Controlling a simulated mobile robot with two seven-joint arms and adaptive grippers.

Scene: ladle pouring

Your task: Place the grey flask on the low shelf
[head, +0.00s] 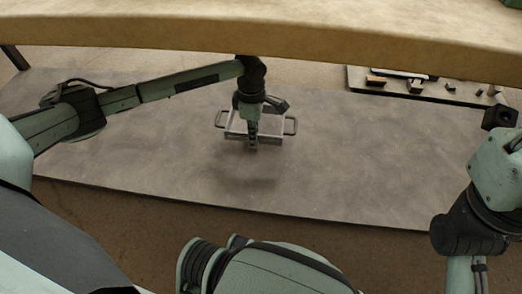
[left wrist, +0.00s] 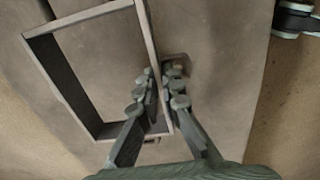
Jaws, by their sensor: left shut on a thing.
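No flask shape shows in either view. My left gripper (head: 252,140) is shut on one wall of a grey, open, rectangular box (head: 271,137) with a loop handle at each end. In the left wrist view the fingers (left wrist: 161,86) straddle the wall of the box (left wrist: 66,85), and grey surface shows through its opening. A dark shadow below the box suggests it is held above the wide grey slab (head: 130,150), which looks like the low shelf. My right arm is at the right edge; its fingers do not show.
A thick tan board (head: 300,35) spans the top of the head view, above the slab. At the back right, a pale board (head: 358,80) carries several small dark blocks. The slab is otherwise clear around the box. Brown floor (head: 140,220) lies in front.

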